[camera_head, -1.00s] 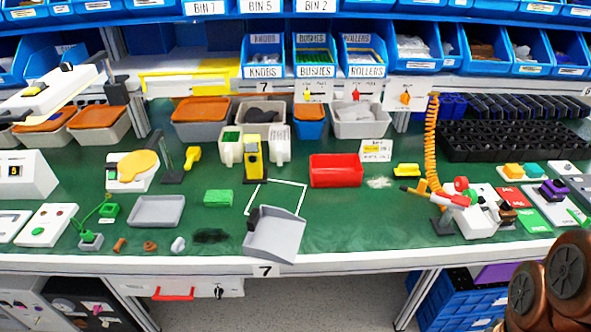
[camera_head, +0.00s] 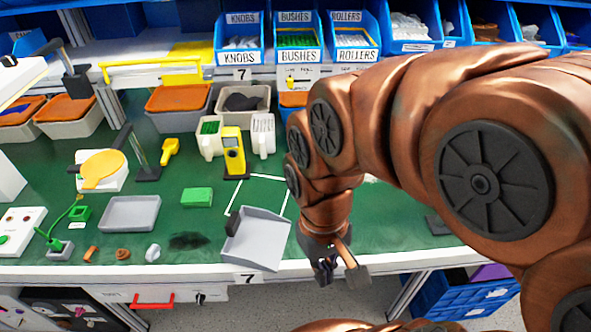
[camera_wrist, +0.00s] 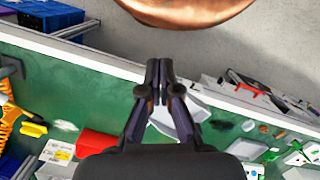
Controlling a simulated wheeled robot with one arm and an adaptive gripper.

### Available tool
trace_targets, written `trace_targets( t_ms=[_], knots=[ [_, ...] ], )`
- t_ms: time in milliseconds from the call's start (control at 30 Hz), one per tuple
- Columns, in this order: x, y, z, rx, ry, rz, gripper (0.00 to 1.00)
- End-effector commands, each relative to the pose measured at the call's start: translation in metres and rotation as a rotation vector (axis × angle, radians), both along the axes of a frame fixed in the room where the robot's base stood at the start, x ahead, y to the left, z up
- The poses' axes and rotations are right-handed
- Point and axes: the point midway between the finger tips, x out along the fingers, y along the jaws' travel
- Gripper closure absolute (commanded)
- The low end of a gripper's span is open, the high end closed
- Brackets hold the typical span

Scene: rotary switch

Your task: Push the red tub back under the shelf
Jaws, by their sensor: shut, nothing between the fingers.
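The red tub (camera_wrist: 97,142) stands on the green bench top; in the wrist view it is at the lower left, partly cut off by my gripper's body. In the head view my arm hides it. My gripper (camera_wrist: 159,64) is shut and empty, with its fingers together. In the head view my gripper (camera_head: 330,270) hangs at the bench's front edge, right of the grey dustpan, apart from the tub. The shelf (camera_head: 205,77) runs along the back of the bench, with labelled blue bins on it.
The grey dustpan (camera_head: 257,240) lies at the front edge, beside a white outline. A yellow device (camera_head: 233,152), a green block (camera_head: 197,197) and a grey tray (camera_head: 130,213) stand to the left. Lidded tubs (camera_head: 178,105) sit under the shelf. Blue crates (camera_wrist: 55,14) stand below the bench.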

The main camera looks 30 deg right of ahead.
Motion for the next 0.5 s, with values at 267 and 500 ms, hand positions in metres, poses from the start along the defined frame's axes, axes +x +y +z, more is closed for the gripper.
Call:
trace_targets(
  t_ms=[267,500],
  knots=[
    [0.078,-0.022,-0.001,-0.002,-0.029,-0.097,1.0],
    [0.148,-0.056,-0.012,-0.01,-0.06,-0.173,1.0]
  ],
)
